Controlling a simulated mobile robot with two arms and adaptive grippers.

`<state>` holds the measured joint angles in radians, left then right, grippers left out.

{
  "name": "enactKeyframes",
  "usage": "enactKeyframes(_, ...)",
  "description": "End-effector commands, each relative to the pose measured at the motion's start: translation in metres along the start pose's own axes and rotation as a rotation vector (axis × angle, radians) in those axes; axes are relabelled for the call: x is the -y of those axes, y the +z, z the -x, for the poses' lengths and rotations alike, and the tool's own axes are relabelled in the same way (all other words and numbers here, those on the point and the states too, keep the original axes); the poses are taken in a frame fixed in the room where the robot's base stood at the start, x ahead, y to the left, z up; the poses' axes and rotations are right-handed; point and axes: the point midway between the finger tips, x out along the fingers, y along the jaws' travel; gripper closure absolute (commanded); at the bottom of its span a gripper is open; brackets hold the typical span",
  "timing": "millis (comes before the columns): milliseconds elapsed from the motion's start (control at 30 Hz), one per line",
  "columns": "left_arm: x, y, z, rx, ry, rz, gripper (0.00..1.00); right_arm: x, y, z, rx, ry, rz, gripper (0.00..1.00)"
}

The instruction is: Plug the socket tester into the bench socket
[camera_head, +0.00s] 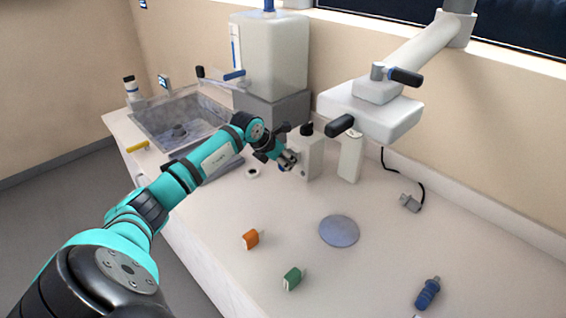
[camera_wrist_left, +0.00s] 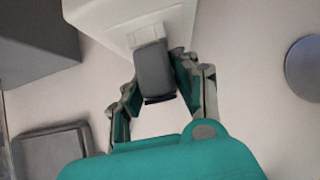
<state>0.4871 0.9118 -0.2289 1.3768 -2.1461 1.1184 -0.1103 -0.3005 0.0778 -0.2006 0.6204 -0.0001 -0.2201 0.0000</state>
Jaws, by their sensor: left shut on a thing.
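My left gripper (camera_head: 287,160) is at the left face of a white box (camera_head: 309,159) on the bench, which I take to be the bench socket's housing. In the left wrist view, the gripper (camera_wrist_left: 152,85) is shut on a dark grey block, apparently the socket tester (camera_wrist_left: 154,66). The tester's far end meets or nearly meets a pale plate (camera_wrist_left: 146,33) on the white housing (camera_wrist_left: 115,12). I cannot tell whether it is seated, as the contact and any socket holes are hidden. In the head view the tester is mostly hidden by the gripper.
A white instrument (camera_head: 372,112) with a black-handled arm overhangs the bench; its cable ends in a grey plug (camera_head: 410,203). A grey disc (camera_head: 339,231), orange block (camera_head: 251,238), green block (camera_head: 292,278) and blue object (camera_head: 427,294) lie in front. A sink (camera_head: 180,125) is left.

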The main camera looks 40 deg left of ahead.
Motion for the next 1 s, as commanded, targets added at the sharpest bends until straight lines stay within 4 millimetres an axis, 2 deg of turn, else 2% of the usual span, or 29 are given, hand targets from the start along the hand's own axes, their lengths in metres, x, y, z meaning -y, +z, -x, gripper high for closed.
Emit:
enactKeyframes(400, 0.0001, 0.0026, -0.0017, 0.001, 0.0, 0.0, 1.0, -0.0004, 0.0001, -0.0012, 0.0, 0.001, 0.0, 0.6)
enactKeyframes(433, 0.0001, 0.0026, -0.0016, 0.001, 0.0, 0.0, 0.7, -0.0005, 0.0, -0.0012, 0.0, 0.001, 0.0, 0.6)
enactKeyframes(633, 0.0001, 0.0024, -0.0016, 0.001, 0.0, 0.0, 0.44, -0.0016, 0.0003, -0.0012, 0.0, 0.002, 0.0, 0.6)
enactKeyframes(1000, -0.0007, -0.0021, 0.0008, -0.002, 0.002, -0.001, 0.44, -0.0031, 0.0004, -0.0003, 0.001, 0.004, 0.0, 0.6)
